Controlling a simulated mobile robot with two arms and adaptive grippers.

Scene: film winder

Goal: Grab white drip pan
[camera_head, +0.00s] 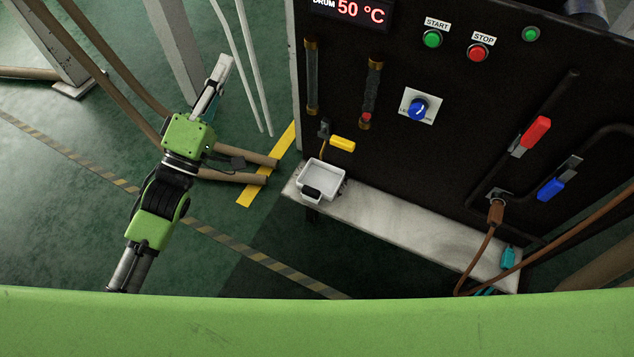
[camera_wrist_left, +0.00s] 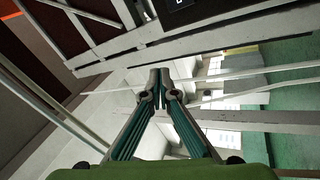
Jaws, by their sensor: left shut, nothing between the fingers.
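The white drip pan (camera_head: 321,179) is a small square tray with a dark handle or clip on its front side. It sits on the left end of the pale ledge (camera_head: 405,225) below the black panel, under a yellow-handled valve (camera_head: 341,144). My left gripper (camera_head: 222,70) is to the left of the pan and farther up in the head view, pointing up and away from it. In the left wrist view its fingers (camera_wrist_left: 160,78) meet at the tips with nothing between them. The pan is not visible in the left wrist view. My right gripper is in neither view.
The black panel (camera_head: 450,130) carries buttons, a blue knob (camera_head: 418,108), and red (camera_head: 536,131) and blue (camera_head: 550,189) levers. A brown hose (camera_head: 483,256) hangs over the ledge's right part. White vertical pipes (camera_head: 242,70) stand between gripper and panel. Brown pipes (camera_head: 235,178) lie near the floor.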

